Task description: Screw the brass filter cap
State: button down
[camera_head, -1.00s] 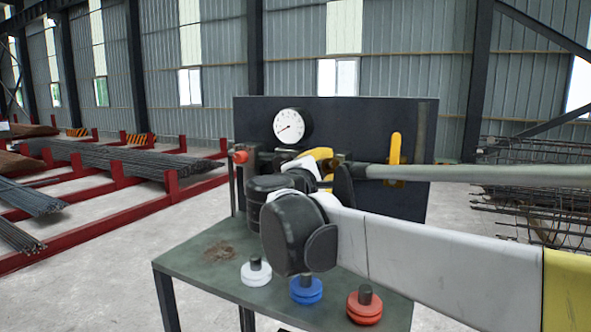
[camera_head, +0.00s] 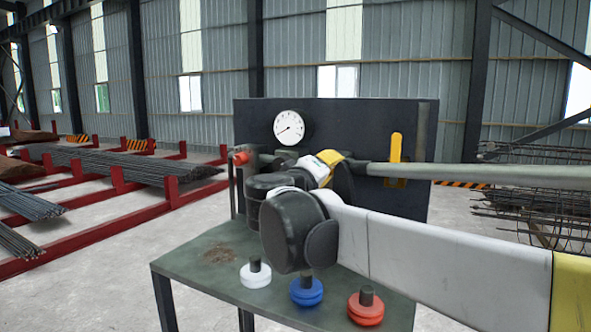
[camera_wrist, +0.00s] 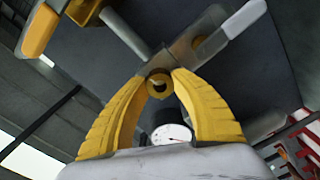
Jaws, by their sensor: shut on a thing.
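The brass filter cap (camera_wrist: 159,86) shows in the wrist view as a small round brass piece with a dark centre, at the end of a pipe fitting (camera_wrist: 190,50). My gripper (camera_wrist: 160,78) has its two yellow ribbed fingers closed in on the cap from both sides. The cap's seating against the fitting is partly hidden by the fingertips. In the head view my arm covers the cap and the fingertips, in front of the dark panel (camera_head: 355,112).
A white gauge (camera_head: 289,127) and a yellow lever (camera_head: 396,149) are on the panel. A red-orange knob (camera_head: 241,157) is at its left. White (camera_head: 255,274), blue (camera_head: 306,291) and red (camera_head: 365,307) pieces stand along the green table's (camera_head: 200,285) front.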

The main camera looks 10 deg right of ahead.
jog(key=m, duration=0.4)
jog(key=shift+m, duration=0.3)
jog(key=shift+m+b, duration=0.4)
jog(key=shift+m, duration=2.1)
jog(key=c, duration=1)
grip_release()
jog(key=v, duration=1.2)
jog(key=shift+f, duration=0.1)
